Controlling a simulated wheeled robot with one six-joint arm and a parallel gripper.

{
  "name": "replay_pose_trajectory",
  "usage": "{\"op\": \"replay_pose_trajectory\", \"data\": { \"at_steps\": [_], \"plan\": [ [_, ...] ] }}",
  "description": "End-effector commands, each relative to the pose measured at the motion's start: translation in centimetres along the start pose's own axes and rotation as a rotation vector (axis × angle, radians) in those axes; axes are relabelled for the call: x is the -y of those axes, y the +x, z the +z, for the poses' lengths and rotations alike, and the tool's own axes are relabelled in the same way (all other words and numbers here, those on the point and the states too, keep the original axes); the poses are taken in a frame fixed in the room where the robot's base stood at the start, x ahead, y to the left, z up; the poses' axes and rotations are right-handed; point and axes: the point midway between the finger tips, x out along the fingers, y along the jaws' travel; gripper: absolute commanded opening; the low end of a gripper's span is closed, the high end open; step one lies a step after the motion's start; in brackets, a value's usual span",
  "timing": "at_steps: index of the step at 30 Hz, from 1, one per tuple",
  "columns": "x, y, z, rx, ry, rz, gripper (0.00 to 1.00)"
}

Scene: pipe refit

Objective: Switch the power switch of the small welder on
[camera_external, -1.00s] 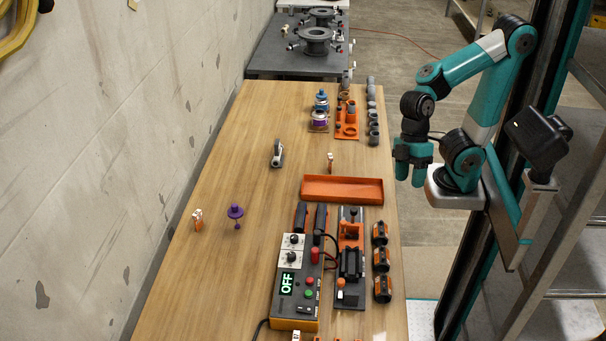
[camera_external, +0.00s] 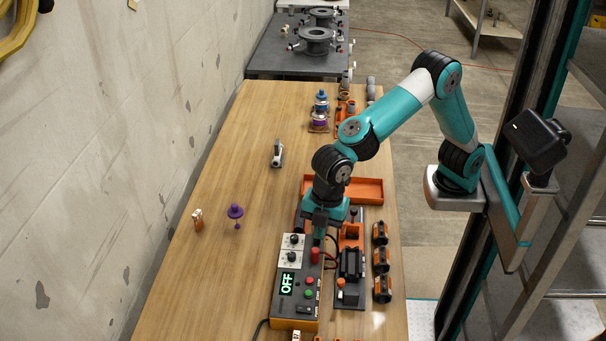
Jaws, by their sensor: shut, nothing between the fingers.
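The small welder (camera_external: 296,310) is a grey box with an orange lower edge at the near part of the wooden table. Its display (camera_external: 287,284) reads OFF. Two dials sit on white plates above the display. A red knob (camera_external: 315,255), a red button (camera_external: 309,281) and a green button (camera_external: 308,293) are on its right side. A dark switch (camera_external: 305,309) shows near its front edge; I cannot tell its position. My gripper (camera_external: 319,238) is shut and empty, pointing down over the welder's far end. It hides part of that end; contact cannot be told.
An orange tray (camera_external: 363,190) lies behind my gripper. A grey fixture (camera_external: 350,294) stands right of the welder, with black-and-orange blocks (camera_external: 381,259) beside it. A purple part (camera_external: 235,212) and a small white-orange piece (camera_external: 197,219) stand at left. The table's left middle is mostly clear.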

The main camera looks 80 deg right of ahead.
Motion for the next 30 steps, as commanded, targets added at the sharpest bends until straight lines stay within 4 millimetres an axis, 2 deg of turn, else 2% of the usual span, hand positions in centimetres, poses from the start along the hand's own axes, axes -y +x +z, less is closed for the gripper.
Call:
{"op": "replay_pose_trajectory", "data": {
  "at_steps": [1, 3, 6, 9, 23, 26, 30],
  "plan": [
    [-0.1, 1.4, -2.0, 0.015, -0.052, 0.009, 0.0],
    [-0.1, 2.7, -4.0, 0.031, -0.11, 0.023, 0.0],
    [0.0, 4.0, -6.1, 0.046, -0.171, 0.038, 0.0],
    [0.1, 4.8, -7.3, 0.055, -0.205, 0.046, 0.0],
    [0.1, 5.3, -7.7, 0.059, -0.22, 0.049, 0.0],
    [0.1, 6.1, -7.7, 0.06, -0.219, 0.048, 0.0],
    [0.0, 8.3, -7.5, 0.062, -0.219, 0.047, 0.0]
  ]
}}
